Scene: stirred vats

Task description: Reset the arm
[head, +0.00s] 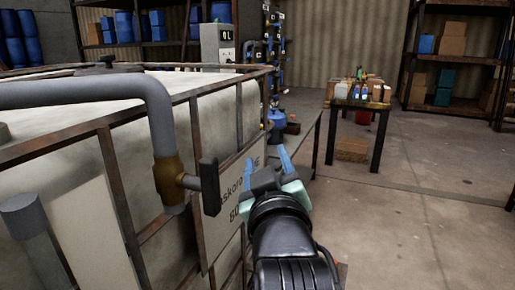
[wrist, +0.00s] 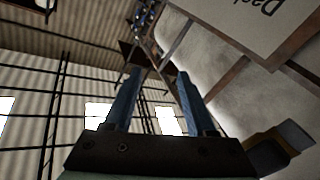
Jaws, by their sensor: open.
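My gripper (head: 266,160) is in the middle of the head view, at the end of my dark arm. Its two blue fingers are apart with nothing between them. In the wrist view my gripper (wrist: 155,85) also shows open and empty, its fingers pointing up the picture. The large pale vat (head: 85,85) in a rusty metal frame stands to the left of my gripper. A valve with a dark handle (head: 209,186) on a grey pipe (head: 160,120) is just left of my gripper, apart from it in the picture.
A lettered sign (head: 228,210) is on the vat's side, partly behind my gripper; the sign also shows in the wrist view (wrist: 255,25). A small table (head: 376,106) with bottles stands further back. Shelves (head: 463,60) stand at the right rear. The floor (head: 430,215) at right is clear.

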